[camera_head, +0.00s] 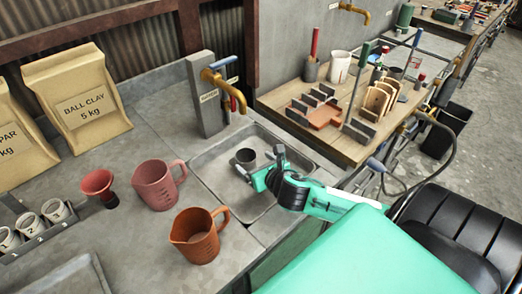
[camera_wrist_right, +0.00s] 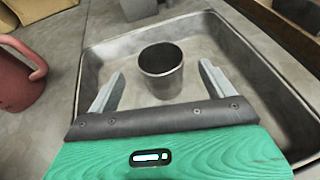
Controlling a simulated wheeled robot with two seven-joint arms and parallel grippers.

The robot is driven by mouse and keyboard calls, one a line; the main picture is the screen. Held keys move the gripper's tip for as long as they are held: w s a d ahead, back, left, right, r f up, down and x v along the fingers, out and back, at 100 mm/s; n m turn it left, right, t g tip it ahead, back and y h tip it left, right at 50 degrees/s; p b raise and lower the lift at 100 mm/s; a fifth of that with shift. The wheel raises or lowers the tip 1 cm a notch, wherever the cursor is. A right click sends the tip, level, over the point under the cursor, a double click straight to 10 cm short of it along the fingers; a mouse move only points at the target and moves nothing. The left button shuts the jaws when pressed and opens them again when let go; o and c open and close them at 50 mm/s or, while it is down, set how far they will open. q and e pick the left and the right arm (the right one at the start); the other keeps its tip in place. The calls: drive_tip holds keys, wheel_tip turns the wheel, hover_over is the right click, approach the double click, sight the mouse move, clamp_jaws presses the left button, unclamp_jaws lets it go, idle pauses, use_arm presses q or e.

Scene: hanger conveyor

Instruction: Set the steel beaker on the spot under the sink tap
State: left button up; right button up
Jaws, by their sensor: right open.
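The steel beaker (camera_head: 246,157) stands upright on the floor of the sink basin (camera_head: 208,168), a little in front of the brass tap (camera_head: 232,92). It also shows in the right wrist view (camera_wrist_right: 161,68), upright, just beyond and between the fingertips. My right gripper (camera_head: 262,170) reaches into the sink from the right. Its two fingers are apart and empty, one on each side of the beaker's line, and I see no contact (camera_wrist_right: 160,85). The spot under the tap cannot be made out as a marking. My left gripper is out of view.
A pink jug (camera_head: 155,187) and an orange-brown jug (camera_head: 193,238) stand left of the sink. A red funnel (camera_head: 99,184) and numbered cups (camera_head: 30,225) are farther left. Clay bags (camera_head: 76,96) lean at the back. A wooden bench (camera_head: 345,145) with tools stands to the right.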

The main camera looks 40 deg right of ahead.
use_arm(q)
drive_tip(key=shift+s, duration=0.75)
use_arm(e)
drive_tip(key=v, duration=0.3)
drive_tip(key=shift+s+r, duration=0.1)
drive_tip(key=shift+s, duration=0.05)
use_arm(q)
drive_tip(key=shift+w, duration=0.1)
